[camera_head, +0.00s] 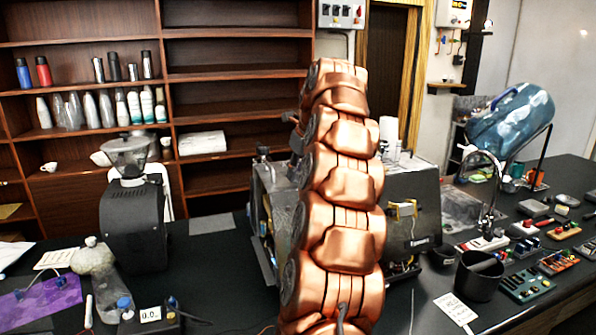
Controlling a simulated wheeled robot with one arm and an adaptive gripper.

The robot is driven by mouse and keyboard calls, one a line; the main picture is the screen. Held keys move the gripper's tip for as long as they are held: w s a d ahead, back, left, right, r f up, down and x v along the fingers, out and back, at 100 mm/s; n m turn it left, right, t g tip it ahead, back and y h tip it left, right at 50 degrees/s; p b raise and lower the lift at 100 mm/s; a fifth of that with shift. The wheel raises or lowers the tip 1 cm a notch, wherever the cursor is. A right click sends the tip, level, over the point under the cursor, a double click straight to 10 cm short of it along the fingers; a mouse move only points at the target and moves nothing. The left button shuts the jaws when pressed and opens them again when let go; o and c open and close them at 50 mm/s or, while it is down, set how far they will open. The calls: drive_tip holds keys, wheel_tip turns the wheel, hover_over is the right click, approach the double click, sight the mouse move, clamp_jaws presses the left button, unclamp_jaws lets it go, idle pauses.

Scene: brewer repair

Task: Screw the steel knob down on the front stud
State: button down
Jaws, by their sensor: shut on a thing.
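The brewer (418,222) is a grey metal machine with an open housing on the dark worktop, at the middle of the view. Its left part (277,190) also shows, but my copper-coloured arm stands upright in front and covers its middle. The steel knob and the front stud cannot be made out; they may be behind my arm. My gripper is not clearly seen either. Only a small dark part shows at the arm's left edge, and I cannot tell what it is.
Right are a black cup (479,277), a curved tap (490,185), a blue water bottle (512,120) and several small tools and boards. Shelves stand behind.

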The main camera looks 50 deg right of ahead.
drive_tip(key=shift+f+b, duration=0.4)
drive_tip(key=shift+b, duration=0.05)
idle(1.1)
drive_tip(key=m+h+b, duration=0.1)
drive_tip(key=m+b, duration=0.2)
drive_tip(key=shift+f, duration=0.15)
drive_tip(key=shift+a+r+m+g+h+b, duration=0.1)
drive_tip(key=shift+r+m+g+h+b, duration=0.15)
drive_tip(key=shift+m+b, duration=0.4)
drive_tip(key=shift+f, duration=0.1)
drive_tip(key=shift+f+m+h+b, duration=0.1)
drive_tip(key=shift+m+h+b, duration=0.15)
drive_tip(key=shift+m+b, duration=0.25)
drive_tip(key=shift+w+r+m, duration=0.15)
drive_tip(key=shift+r+m, duration=0.15)
drive_tip(key=shift+m, duration=0.05)
drive_tip(key=shift+m+g, duration=0.25)
drive_tip(key=shift+m, duration=0.15)
